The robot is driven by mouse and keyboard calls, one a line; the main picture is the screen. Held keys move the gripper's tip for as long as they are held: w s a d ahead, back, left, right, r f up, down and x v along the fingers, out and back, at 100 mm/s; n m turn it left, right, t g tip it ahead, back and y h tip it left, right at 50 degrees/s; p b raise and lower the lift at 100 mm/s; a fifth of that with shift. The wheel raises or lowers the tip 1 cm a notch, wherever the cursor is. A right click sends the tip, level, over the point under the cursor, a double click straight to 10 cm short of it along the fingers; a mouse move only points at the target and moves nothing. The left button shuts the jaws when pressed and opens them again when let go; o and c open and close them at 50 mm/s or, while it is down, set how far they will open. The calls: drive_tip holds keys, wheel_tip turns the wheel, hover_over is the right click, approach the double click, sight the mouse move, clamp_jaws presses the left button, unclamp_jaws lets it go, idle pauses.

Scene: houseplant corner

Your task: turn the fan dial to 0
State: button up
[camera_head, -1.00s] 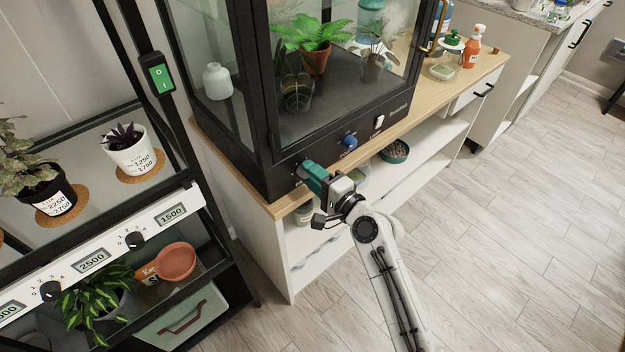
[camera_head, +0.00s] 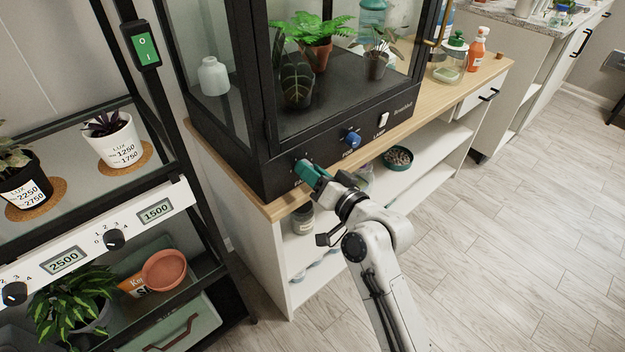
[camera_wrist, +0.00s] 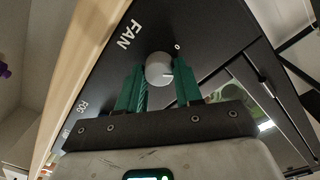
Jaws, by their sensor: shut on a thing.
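The fan dial (camera_wrist: 158,69) is a pale grey round knob on the black front panel of the glass cabinet (camera_head: 270,160). In the wrist view the word FAN is beside it and a 0 mark is up and right of it. A thin line on the dial points roughly right in the picture, to one side of the 0. My gripper (camera_wrist: 160,84) has its green fingers on either side of the dial, shut on it. In the head view my gripper (camera_head: 309,173) is at the panel's left end, and its fingers hide the dial.
A blue fog knob (camera_head: 352,139) and a white lamp switch (camera_head: 384,119) sit farther right on the panel. The cabinet stands on a wooden-topped shelf unit (camera_head: 440,100). A plant rack (camera_head: 110,235) with dials and displays stands at left. The floor at right is clear.

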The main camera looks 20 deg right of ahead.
drive_tip(key=shift+a+f+n+b, duration=0.1)
drive_tip(key=shift+f+n+b, duration=0.05)
drive_tip(key=shift+n+b, duration=2)
drive_tip(key=shift+f+n+b, duration=0.1)
drive_tip(key=shift+n+b, duration=1.45)
drive_tip(key=shift+n, duration=1.2)
drive_tip(key=o, duration=1)
drive_tip(key=shift+r, duration=0.15)
drive_tip(key=v, duration=1.1)
drive_tip(key=shift+w, duration=0.1)
